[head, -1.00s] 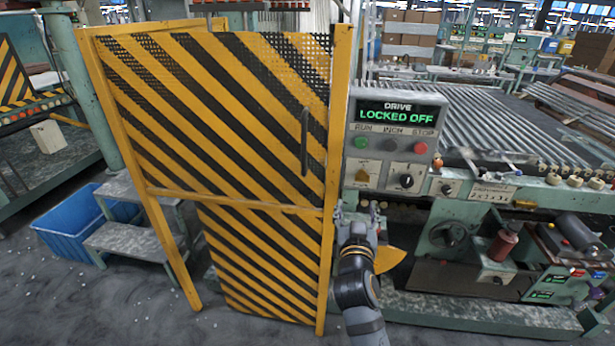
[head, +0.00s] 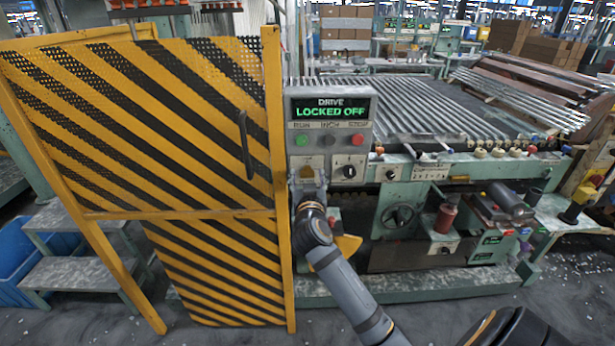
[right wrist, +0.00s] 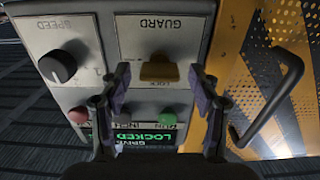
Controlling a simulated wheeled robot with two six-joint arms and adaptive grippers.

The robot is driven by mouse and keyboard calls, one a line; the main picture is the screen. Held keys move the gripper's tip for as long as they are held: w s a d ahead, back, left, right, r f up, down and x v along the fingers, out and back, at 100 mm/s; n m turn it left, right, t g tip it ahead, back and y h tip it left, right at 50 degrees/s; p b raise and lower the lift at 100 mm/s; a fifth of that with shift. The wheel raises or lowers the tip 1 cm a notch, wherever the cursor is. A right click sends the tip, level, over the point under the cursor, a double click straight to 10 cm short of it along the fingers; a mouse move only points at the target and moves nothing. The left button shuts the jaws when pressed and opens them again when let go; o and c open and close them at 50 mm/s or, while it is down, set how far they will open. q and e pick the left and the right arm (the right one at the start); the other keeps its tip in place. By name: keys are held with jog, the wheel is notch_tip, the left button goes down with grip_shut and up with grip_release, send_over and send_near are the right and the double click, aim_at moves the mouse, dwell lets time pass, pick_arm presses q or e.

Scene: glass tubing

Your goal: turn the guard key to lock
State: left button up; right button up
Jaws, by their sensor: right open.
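The guard key (right wrist: 159,70) is a brass-coloured knob on a pale plate marked GUARD and LOCK, seen upside down in the right wrist view. It also shows in the head view (head: 307,171), low on the left of the control panel. My right gripper (right wrist: 159,79) is open, its fingertips to either side of the key with gaps. In the head view the right gripper (head: 309,188) is just below and in front of the key. The drive display (head: 332,110) reads LOCKED OFF in green. My left gripper is not in view.
The yellow-and-black guard door (head: 190,130) stands closed just left of the panel, with a dark handle (head: 245,145). A black speed knob (right wrist: 58,67) is beside the key plate. Green, dark and red buttons (head: 357,140) sit above the key in the head view.

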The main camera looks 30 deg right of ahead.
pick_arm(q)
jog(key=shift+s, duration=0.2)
pick_arm(e)
jog(key=shift+c, duration=0.8)
jog(key=c, duration=1)
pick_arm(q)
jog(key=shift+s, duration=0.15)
